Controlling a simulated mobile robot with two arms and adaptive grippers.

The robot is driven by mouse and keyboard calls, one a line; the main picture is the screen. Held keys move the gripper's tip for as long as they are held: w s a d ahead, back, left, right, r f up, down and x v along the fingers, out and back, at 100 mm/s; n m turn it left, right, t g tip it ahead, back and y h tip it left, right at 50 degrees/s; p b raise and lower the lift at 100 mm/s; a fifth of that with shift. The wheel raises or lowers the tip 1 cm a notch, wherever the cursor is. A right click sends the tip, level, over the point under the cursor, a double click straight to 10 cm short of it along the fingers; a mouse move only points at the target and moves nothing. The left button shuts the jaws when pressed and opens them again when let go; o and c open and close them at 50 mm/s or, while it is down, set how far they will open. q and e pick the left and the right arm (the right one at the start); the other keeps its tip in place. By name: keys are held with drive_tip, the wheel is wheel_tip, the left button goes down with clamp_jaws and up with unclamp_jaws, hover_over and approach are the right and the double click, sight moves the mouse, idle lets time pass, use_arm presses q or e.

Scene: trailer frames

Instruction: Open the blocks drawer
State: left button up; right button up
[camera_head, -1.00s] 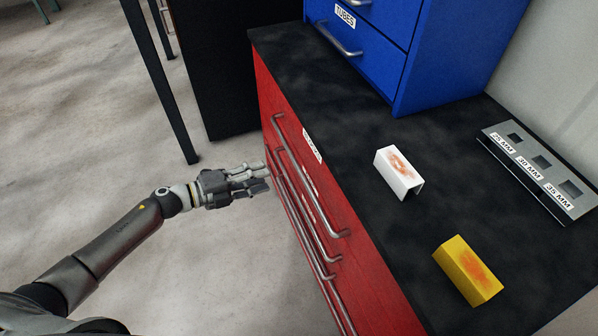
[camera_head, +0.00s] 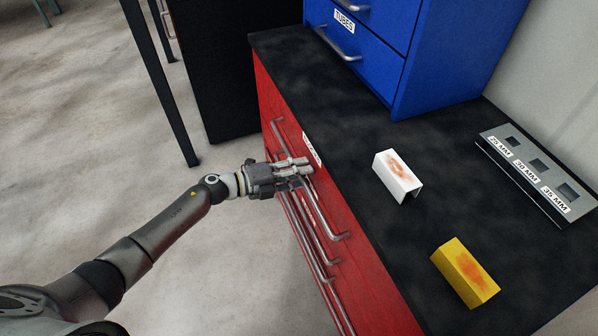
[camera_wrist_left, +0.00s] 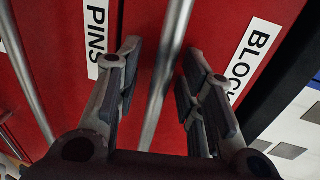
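The red cabinet's top drawer (camera_head: 338,193) appears shut. Its label (camera_wrist_left: 255,52) reads "BLOCK" in the left wrist view, with the end hidden behind a finger. Its long metal handle (camera_head: 325,220) runs along the front. My left gripper (camera_head: 302,169) is at this handle, near its middle. In the left wrist view the gripper (camera_wrist_left: 162,55) is open, with the handle (camera_wrist_left: 168,75) passing between its two fingers and apart from both. My right gripper is not in view.
A drawer labelled "PINS" (camera_wrist_left: 96,38) lies below, with its own handle (camera_wrist_left: 30,70). On the black top (camera_head: 345,120) stand a white block (camera_head: 393,180), a yellow block (camera_head: 462,275), a slotted gauge (camera_head: 530,170) and a blue cabinet (camera_head: 440,50).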

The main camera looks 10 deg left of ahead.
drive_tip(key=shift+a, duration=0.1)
use_arm(q)
clamp_jaws()
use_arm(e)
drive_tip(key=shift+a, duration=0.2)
use_arm(q)
drive_tip(key=f+v, duration=0.2)
drive_tip(key=v, duration=1)
drive_tip(key=a+f+v, duration=0.1)
drive_tip(key=f+v, duration=0.2)
drive_tip(key=v, duration=0.9)
drive_tip(key=shift+s+a+b, duration=0.2)
drive_tip(key=shift+s+b, duration=0.25)
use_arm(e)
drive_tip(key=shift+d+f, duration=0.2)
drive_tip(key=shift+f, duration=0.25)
use_arm(q)
drive_tip(key=shift+r, duration=0.15)
unclamp_jaws()
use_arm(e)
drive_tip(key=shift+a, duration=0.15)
